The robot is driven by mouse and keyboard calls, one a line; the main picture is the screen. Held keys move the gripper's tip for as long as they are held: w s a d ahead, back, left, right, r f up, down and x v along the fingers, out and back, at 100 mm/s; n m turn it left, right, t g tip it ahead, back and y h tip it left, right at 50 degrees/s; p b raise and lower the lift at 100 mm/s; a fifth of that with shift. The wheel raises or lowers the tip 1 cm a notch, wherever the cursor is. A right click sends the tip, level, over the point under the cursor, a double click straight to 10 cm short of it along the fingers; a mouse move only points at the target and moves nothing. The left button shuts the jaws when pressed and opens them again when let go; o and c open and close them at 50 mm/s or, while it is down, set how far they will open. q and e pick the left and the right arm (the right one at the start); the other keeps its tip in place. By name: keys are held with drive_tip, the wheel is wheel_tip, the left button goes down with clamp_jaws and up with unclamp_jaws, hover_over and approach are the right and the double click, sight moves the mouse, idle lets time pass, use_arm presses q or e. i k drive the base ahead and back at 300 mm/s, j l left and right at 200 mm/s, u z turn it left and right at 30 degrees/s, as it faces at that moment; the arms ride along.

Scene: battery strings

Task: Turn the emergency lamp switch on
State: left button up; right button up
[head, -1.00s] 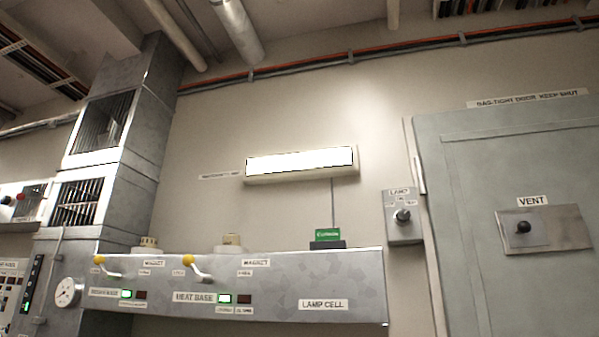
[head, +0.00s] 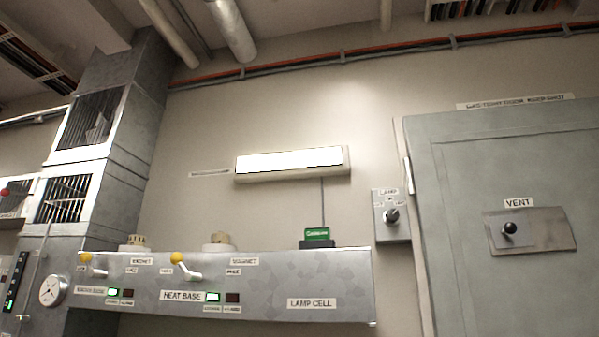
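The emergency lamp switch (head: 391,216) is a dark round knob on a small grey box labelled LAMP, on the wall just left of the grey door. The finer lettering on its label is too small to read surely. The emergency lamp (head: 292,164) is a long white fixture on the wall, and its face is bright white. A thin cable runs down from it to a small block with a green display (head: 317,233), on the shelf marked LAMP CELL. Neither of my grippers is in view.
The grey gas-tight door (head: 460,270) fills the right side, with a VENT knob (head: 509,228) on a plate. A metal panel (head: 250,300) with two yellow-tipped levers juts out lower left. A metal duct (head: 120,150) and a gauge (head: 53,290) stand at the left.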

sight(392, 215)
drive_tip(key=z, duration=0.4)
drive_tip(key=i+z, duration=0.1)
drive_tip(key=z, duration=0.25)
drive_tip(key=i+l+z, duration=0.1)
drive_tip(key=z, duration=0.65)
drive_tip(key=i+j, duration=0.15)
drive_tip(key=i, duration=0.3)
drive_tip(key=z, duration=0.05)
